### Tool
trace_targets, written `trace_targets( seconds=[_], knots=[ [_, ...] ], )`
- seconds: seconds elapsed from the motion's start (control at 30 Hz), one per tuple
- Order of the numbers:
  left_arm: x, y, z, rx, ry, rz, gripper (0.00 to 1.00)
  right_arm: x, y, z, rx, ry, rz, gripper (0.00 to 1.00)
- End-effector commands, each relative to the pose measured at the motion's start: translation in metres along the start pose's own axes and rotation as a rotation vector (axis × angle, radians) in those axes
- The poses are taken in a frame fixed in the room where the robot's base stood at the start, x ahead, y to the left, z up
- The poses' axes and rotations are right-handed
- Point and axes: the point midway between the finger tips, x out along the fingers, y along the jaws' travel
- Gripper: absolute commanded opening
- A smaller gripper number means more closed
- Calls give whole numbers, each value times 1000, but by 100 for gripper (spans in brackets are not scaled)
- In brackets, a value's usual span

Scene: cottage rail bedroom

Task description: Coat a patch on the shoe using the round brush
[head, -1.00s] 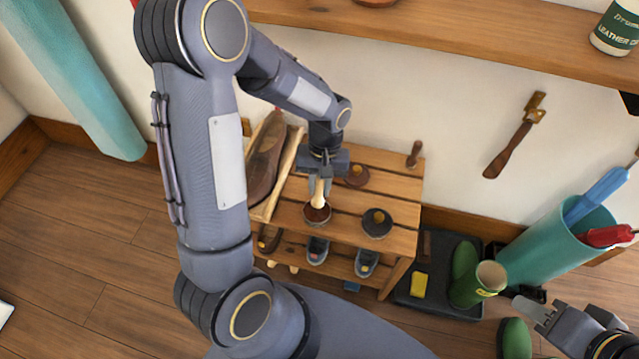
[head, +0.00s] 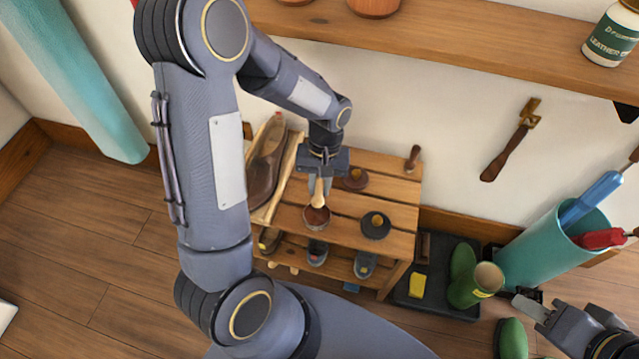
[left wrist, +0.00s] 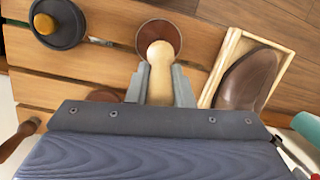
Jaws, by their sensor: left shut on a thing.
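My left gripper (head: 319,186) is shut on the pale wooden round brush (head: 318,196), which also shows in the left wrist view (left wrist: 160,68). The brush is over the open tin of brown polish (head: 316,218); the tin also shows behind it in the left wrist view (left wrist: 159,31). I cannot tell whether the bristles touch the polish. The brown shoe (head: 266,168) lies in a pale wooden tray to the left of the tin; in the left wrist view the shoe (left wrist: 248,80) is at the right. My right gripper (head: 530,308) is at the lower right, away from the bench; its jaw opening is unclear.
The slatted bench (head: 385,182) also bears a dark round lid or tin (head: 376,225) and a brown lid (head: 354,179). Small shoes stand on its lower shelf. A wall shelf (head: 470,40) hangs above. Green boots (head: 476,287) and a teal bin (head: 540,255) are at the right.

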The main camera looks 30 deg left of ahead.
Motion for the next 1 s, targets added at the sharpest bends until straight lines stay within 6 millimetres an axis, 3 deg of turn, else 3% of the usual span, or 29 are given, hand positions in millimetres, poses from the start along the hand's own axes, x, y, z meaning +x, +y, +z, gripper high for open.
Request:
trace_targets(
  seconds=[0.5, 1.0],
  knots=[
    [-45, -3, 8, 0, 0, 0, 0, -34, -15, -17, 0, 0, 0, 36],
    [-46, -3, 9, 0, 0, 0, 0, -34, -16, -17, 0, 0, 0, 36]
  ],
)
